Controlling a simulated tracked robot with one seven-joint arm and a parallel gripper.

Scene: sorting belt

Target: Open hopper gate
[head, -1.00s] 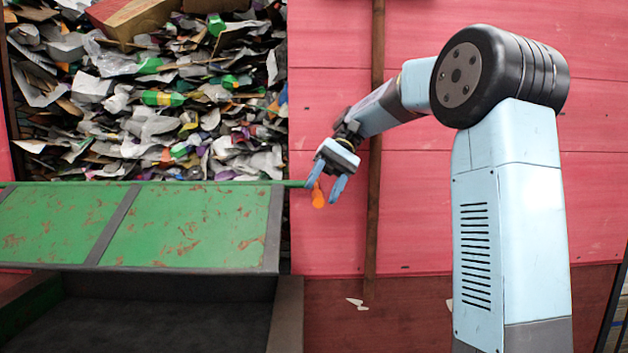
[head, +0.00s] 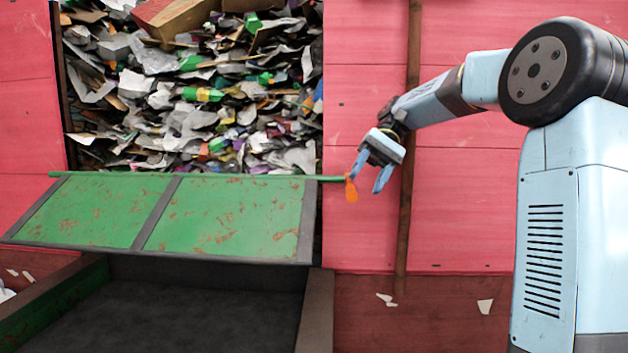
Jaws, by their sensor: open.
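The green hopper gate (head: 228,219) with dark metal edges hangs tilted in front of the hopper opening, its lower edge toward me. A green rod (head: 120,174) runs along its top and sticks out past the right side. The rod ends in an orange handle (head: 351,188). My gripper (head: 370,178) is open, with its blue fingers pointing down around or just beside the orange handle. I cannot tell whether a finger touches it. Mixed waste (head: 215,110) fills the opening above and behind the gate.
A dark bin (head: 318,310) with an empty-looking floor lies below the gate. A pink panel wall (head: 470,190) with a brown vertical post (head: 408,230) stands behind my arm. Pale scraps (head: 485,306) show low on the right.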

